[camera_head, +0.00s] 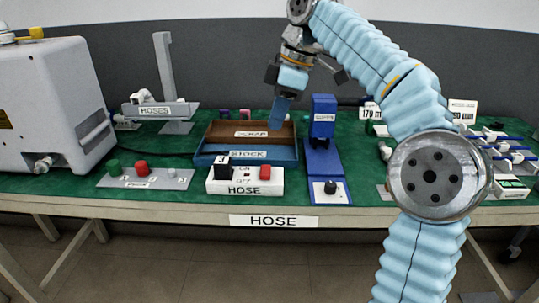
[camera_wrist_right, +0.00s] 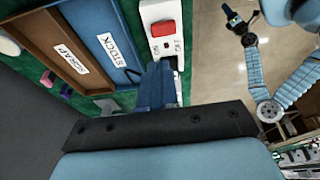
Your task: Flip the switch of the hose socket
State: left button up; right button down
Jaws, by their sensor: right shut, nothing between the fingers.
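The hose socket (camera_head: 230,186) is a white box marked HOSE near the table's front edge. Its red switch (camera_head: 265,173) is on the right, with ON and OFF lettering beside it and a black block (camera_head: 222,170) on the left. My right gripper (camera_head: 279,112) is shut and empty, pointing down above the trays behind the socket, apart from the switch. In the right wrist view the red switch (camera_wrist_right: 163,29) is clear, and the blue fingers (camera_wrist_right: 155,88) cover part of the socket. A distant dark gripper (camera_wrist_right: 235,20), apparently my left, is too small to read.
Behind the socket are the brown SCRAP tray (camera_head: 225,130) and blue STOCK tray (camera_head: 285,153). A blue stand (camera_head: 323,160) is close on the right. A grey plate (camera_head: 180,180) with green and red knobs is on the left, near a white machine (camera_head: 50,95).

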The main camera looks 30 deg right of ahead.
aim_at(265, 168)
jog(key=x, duration=0.3)
jog(key=b+x, duration=0.1)
jog(key=x, duration=0.2)
jog(key=b+x, duration=0.1)
jog(key=x, duration=0.2)
jog(key=shift+s+d+f, duration=0.25)
jog(key=shift+d+f, duration=0.05)
jog(key=shift+f, duration=0.15)
jog(key=shift+f, duration=0.1)
